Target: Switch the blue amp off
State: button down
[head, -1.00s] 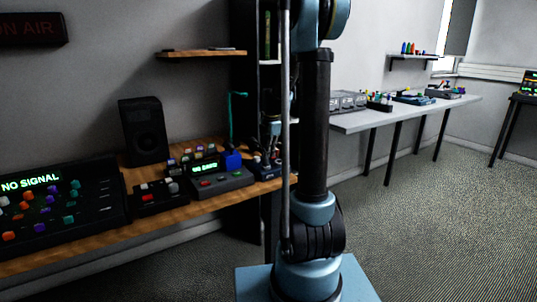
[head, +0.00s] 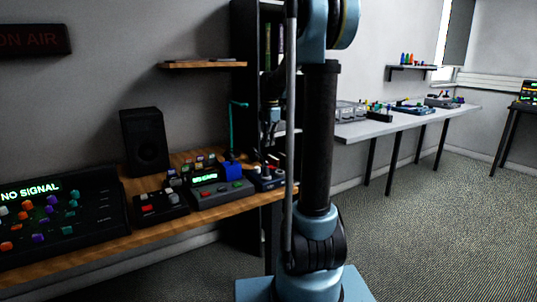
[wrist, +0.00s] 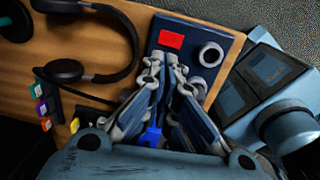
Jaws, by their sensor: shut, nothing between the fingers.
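The blue amp (wrist: 195,38) lies under my gripper in the wrist view. It is a dark blue box with a red rectangle (wrist: 171,40) and a round white-rimmed knob (wrist: 211,54) on top. My gripper (wrist: 167,80) is shut and empty, its fingers pointing toward the box and covering its lower part. A small bright blue piece (wrist: 152,134) shows between the finger linkages; I cannot tell what it belongs to. In the head view the amp (head: 265,182) sits at the right end of the wooden desk, and my gripper (head: 271,113) hangs above it, partly hidden by my arm.
Headphones (wrist: 105,75) lie left of the amp in the wrist view. On the wooden desk (head: 235,208) stand a grey device with a green display (head: 222,191), a small mixer (head: 160,205), a large panel (head: 95,215) and a speaker (head: 145,140). The open floor is at right.

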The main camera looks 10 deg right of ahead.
jog(key=shift+w+a+r, duration=0.1)
jog(key=shift+w+r, duration=0.05)
jog(key=shift+r, duration=0.85)
jog(key=shift+w+a+r, duration=0.1)
jog(key=shift+r, duration=0.9)
jog(key=shift+d, duration=0.1)
jog(key=s+d+f+m, duration=0.1)
jog(key=s+f+m, duration=0.3)
jog(key=s, duration=0.6)
jog(key=s+d+f+m+t, duration=0.1)
jog(key=s+f+m, duration=0.1)
jog(key=s+m, duration=0.65)
jog(key=s+f+m, duration=0.4)
jog(key=s, duration=0.7)
jog(key=s+f+m, duration=0.6)
jog(key=s+f, duration=0.2)
jog(key=shift+s+d+f, duration=0.15)
jog(key=shift+s+d, duration=0.05)
jog(key=shift+d, duration=0.15)
jog(key=shift+w+f, duration=0.2)
jog(key=shift+w, duration=0.25)
